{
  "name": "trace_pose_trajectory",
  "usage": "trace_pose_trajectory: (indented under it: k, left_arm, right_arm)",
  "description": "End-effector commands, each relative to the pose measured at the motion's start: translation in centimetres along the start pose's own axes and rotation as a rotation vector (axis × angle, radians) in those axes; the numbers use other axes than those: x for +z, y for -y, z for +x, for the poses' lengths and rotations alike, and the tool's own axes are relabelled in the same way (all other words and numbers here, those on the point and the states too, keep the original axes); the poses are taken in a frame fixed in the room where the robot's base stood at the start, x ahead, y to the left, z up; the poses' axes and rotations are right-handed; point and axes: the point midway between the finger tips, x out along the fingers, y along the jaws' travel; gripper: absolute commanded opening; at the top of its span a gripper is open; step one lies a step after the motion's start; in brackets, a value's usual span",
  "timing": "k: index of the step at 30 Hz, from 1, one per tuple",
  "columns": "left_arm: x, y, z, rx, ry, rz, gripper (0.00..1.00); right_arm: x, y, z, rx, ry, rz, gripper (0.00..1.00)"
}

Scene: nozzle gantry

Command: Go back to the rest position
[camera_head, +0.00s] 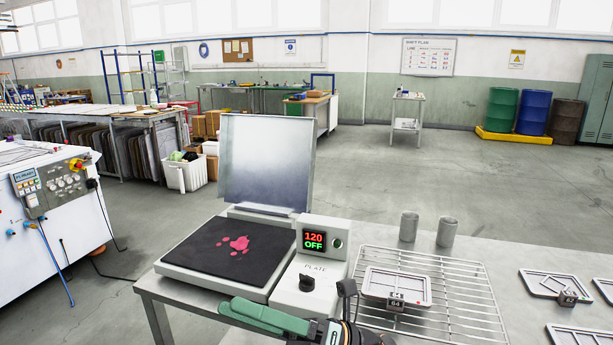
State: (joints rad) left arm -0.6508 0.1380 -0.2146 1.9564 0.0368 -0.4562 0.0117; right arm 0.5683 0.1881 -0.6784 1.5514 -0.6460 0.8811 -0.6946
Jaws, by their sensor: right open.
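My right gripper (236,308) reaches in from the bottom edge, its long green fingers pointing left in front of the plate device. It is open, with nothing seen between its fingers. The device has a black pad (205,252) with a pink paw print, and its grey metal lid (266,165) stands raised. Its control box (322,262) shows "120" in red and "OFF" in green, with a black knob below. My left gripper is not in view.
Right of the device, a wire rack (470,300) holds a pale frame (396,283) with a numbered cube (397,301). Two grey cylinders (408,227) (446,232) stand behind it. More frames (549,283) lie at the right. A white machine (45,255) stands left; the floor beyond is open.

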Motion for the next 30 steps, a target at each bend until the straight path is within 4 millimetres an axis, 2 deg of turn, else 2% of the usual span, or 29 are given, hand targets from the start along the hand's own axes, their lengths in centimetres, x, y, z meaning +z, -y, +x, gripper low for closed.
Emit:
trace_pose_trajectory:
  k: [3, 6, 8, 11, 14, 15, 17, 18, 21, 25, 27, 30]
  left_arm:
    - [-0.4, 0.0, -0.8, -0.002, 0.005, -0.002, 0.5]
    - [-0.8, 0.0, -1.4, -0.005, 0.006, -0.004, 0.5]
    - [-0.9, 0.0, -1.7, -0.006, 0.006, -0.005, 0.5]
    - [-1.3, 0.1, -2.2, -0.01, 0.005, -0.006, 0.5]
    - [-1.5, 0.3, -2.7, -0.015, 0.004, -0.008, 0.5]
    - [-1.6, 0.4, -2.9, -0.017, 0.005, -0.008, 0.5]
    - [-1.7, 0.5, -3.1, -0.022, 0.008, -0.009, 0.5]
    - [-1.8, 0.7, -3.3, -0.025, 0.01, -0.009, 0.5]
    - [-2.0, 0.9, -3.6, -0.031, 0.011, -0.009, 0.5]
    - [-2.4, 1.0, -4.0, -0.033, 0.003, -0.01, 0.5]
    - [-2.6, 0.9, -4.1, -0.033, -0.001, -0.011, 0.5]
    - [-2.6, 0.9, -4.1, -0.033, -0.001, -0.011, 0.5]
  right_arm:
    - [1.8, 1.8, -3.4, -0.053, 0.298, 0.258, 0.83]
    - [2.4, 3.9, -7.4, -0.096, 0.543, 0.474, 0.83]
    - [2.1, 5.2, -10.2, -0.122, 0.689, 0.601, 0.83]
    - [0.6, 7.3, -15.5, -0.161, 0.934, 0.816, 0.83]
    - [-2.5, 9.0, -21.1, -0.197, 1.182, 1.022, 0.83]
    - [-4.2, 9.5, -23.3, -0.21, 1.283, 1.103, 0.83]
    - [-7.0, 9.9, -26.6, -0.229, 1.436, 1.22, 0.83]
    - [-9.2, 9.9, -28.7, -0.241, 1.538, 1.296, 0.83]
    - [-14.7, 9.4, -33.0, -0.262, 1.774, 1.458, 0.83]
    - [-20.7, 7.9, -36.7, -0.283, 2.009, 1.599, 0.83]
    - [-22.9, 7.2, -37.8, -0.289, 2.092, 1.645, 0.83]
    - [-24.7, 6.5, -38.7, -0.292, 2.164, 1.682, 0.83]
